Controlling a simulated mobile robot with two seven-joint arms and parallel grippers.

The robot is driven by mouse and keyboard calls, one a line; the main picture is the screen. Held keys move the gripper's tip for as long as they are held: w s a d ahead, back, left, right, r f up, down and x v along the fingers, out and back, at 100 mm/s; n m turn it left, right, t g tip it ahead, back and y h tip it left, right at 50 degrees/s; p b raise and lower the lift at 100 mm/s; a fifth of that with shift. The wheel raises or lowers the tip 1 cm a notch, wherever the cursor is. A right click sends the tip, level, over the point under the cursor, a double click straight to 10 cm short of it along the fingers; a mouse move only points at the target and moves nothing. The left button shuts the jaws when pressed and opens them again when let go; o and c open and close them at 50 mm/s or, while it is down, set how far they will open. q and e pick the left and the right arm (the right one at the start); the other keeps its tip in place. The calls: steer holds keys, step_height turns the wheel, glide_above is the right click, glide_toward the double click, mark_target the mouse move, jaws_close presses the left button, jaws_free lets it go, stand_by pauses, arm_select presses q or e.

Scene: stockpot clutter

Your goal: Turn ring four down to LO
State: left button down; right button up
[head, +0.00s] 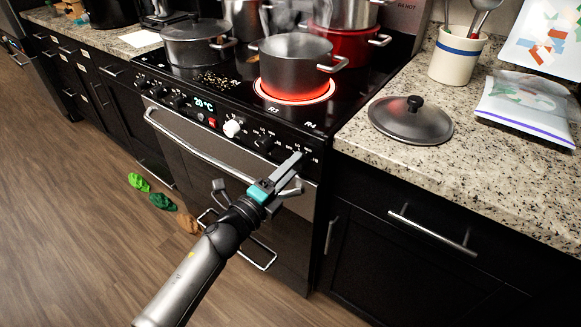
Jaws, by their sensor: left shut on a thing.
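The stove's front panel (215,122) has a row of knobs, one of them a white knob (232,128), with a black knob (263,143) to its right. My left gripper (296,165) is at the panel's right end, shut on the rightmost knob, which its fingers mostly hide. I cannot read that knob's setting. On the black cooktop, a ring (294,91) glows red under a steel pot (295,62). The labels R3 and R4 (311,124) are printed near the cooktop's front edge. My right gripper is not in view.
A covered dark pot (195,42) and a red pot (345,45) stand on the cooktop. A loose lid (411,119), a utensil crock (456,55) and a plastic bag (527,108) are on the right counter. The oven handle (195,147) runs below the panel. Crumpled cloths (162,201) lie on the floor.

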arm_select(q)
steer(key=shift+c, duration=1.6)
jaws_free()
steer(key=p+v, duration=0.2)
steer(key=v, duration=1.3)
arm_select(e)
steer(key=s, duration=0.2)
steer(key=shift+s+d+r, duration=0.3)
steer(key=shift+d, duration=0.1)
arm_select(q)
steer(key=shift+s+a, duration=0.1)
